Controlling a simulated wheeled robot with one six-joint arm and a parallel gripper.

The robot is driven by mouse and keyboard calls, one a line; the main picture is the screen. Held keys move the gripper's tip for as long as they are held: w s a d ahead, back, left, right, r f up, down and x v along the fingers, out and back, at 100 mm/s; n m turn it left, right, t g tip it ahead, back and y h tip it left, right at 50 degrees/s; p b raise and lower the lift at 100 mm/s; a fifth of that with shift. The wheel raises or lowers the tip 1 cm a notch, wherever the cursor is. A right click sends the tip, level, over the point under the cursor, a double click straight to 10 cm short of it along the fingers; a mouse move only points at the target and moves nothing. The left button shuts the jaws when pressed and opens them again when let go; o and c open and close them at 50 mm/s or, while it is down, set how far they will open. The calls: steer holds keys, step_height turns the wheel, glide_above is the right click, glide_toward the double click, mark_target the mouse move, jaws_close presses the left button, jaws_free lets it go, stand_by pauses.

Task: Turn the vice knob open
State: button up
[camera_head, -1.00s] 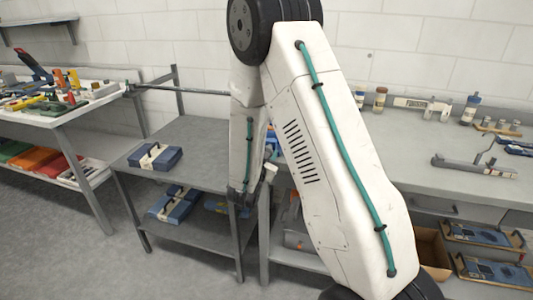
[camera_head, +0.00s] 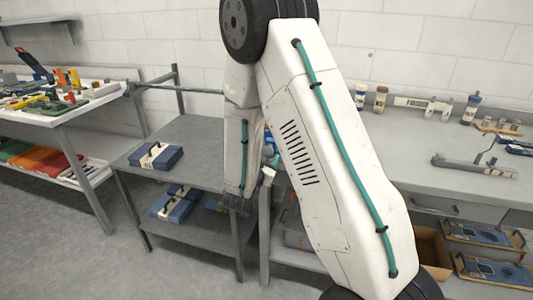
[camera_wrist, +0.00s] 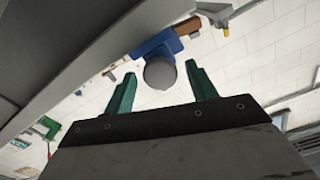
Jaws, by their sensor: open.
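In the wrist view, a round grey knob (camera_wrist: 160,73) shows on a blue vice body (camera_wrist: 156,43). My gripper (camera_wrist: 160,68) has two green fingers, spread apart. The knob appears in the gap between the fingertips, with space on both sides. I cannot tell how deep the knob sits between the fingers. In the head view, my arm hides most of the vice; a small blue part (camera_head: 268,140) shows beside the arm at the workbench's left end. My fingers are not clear there.
A grey shelf table (camera_head: 195,135) with blue boxes (camera_head: 156,156) stands left of the workbench (camera_head: 410,150). Jars and tools stand on the bench. A cluttered table (camera_head: 70,112) is at the far left. A dark edge (camera_wrist: 70,60) crosses the wrist view's upper left.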

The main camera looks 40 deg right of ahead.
steer(key=v, duration=0.5)
steer(key=shift+s+a, duration=0.1)
steer(key=shift+a, duration=0.05)
